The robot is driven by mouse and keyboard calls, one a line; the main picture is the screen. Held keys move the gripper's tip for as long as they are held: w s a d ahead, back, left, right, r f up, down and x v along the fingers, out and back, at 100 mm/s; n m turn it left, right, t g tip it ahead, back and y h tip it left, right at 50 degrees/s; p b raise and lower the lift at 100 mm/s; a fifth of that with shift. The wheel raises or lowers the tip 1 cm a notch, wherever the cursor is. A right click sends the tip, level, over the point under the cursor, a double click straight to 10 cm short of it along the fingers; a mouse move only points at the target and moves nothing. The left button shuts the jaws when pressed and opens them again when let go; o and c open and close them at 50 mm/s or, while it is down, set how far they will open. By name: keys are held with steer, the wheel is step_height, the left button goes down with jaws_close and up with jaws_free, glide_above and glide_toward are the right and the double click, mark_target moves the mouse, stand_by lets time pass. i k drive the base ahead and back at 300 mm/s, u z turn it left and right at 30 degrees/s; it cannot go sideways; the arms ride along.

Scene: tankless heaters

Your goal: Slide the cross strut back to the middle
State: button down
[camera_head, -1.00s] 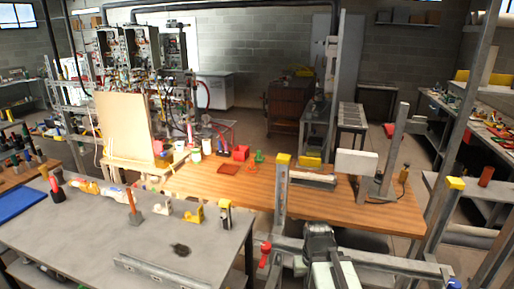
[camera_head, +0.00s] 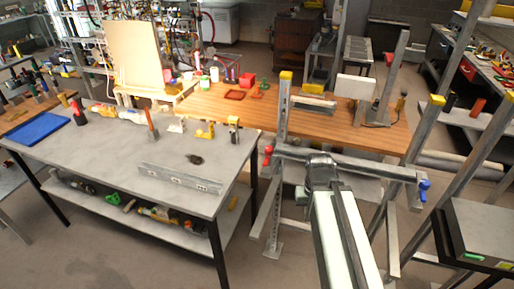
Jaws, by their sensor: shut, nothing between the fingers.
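The cross strut (camera_head: 370,164) is a grey metal bar lying roughly level between two steel uprights. A red knob (camera_head: 267,152) shows near its left end and a blue knob (camera_head: 424,185) near its right end. The left upright (camera_head: 281,115) and the right upright (camera_head: 417,145) have yellow caps. My gripper (camera_head: 319,161) is dark and shut, with nothing held. It overlaps the strut in the picture, left of the bar's middle. My arm hides what lies below it. I cannot tell whether the gripper touches the strut.
A grey metal table (camera_head: 110,155) with tools stands at the left. A wooden bench (camera_head: 225,104) runs behind the strut. Bare floor (camera_head: 130,265) shows at the lower left.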

mark_target(367, 168)
steer(key=u, duration=3.6)
steer(key=k, duration=1.7)
steer(key=z, duration=1.25)
steer(key=i, duration=1.7)
steer(key=u, duration=0.1)
